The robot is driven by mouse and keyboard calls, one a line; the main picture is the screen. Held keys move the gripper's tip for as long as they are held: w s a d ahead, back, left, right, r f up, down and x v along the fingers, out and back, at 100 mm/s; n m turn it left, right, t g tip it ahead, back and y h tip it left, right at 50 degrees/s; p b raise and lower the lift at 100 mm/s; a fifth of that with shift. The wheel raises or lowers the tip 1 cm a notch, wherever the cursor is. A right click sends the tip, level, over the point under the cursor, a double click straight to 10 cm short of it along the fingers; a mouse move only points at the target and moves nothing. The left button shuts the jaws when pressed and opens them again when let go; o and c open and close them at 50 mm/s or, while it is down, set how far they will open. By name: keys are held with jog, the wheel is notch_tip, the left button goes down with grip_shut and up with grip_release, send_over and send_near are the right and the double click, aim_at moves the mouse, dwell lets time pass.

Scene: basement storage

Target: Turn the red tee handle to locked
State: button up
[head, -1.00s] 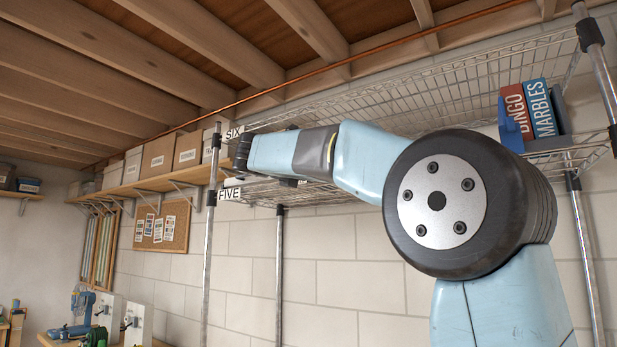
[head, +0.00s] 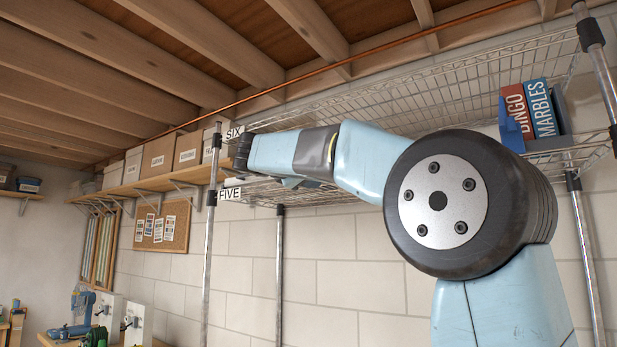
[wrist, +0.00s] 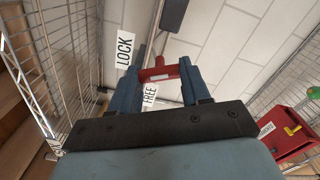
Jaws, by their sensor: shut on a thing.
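The red tee handle (wrist: 158,73) shows in the wrist view, with its bar spanning between the two blue fingers of my gripper (wrist: 160,75). The gripper is shut on it, with one finger at each end of the visible bar. A white LOCK label (wrist: 125,50) is to the upper left of the handle. A white FREE label (wrist: 149,95) lies just below the bar, between the fingers. In the head view the handle and my fingers are hidden or too small to make out.
Game boxes (head: 540,108) stand on the right. A red bin (wrist: 292,130) is at the right in the wrist view.

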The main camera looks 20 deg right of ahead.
jog(key=m, duration=0.4)
jog(key=shift+f+m, duration=0.2)
jog(key=shift+m, duration=0.5)
jog(key=shift+f, duration=0.1)
jog(key=o, duration=1.1)
jog(key=shift+c, duration=0.2)
jog(key=shift+r, duration=0.2)
jog(key=v, duration=1.3)
jog(key=shift+s+a, duration=0.25)
jog(key=shift+s, duration=0.05)
jog(key=shift+f, duration=0.15)
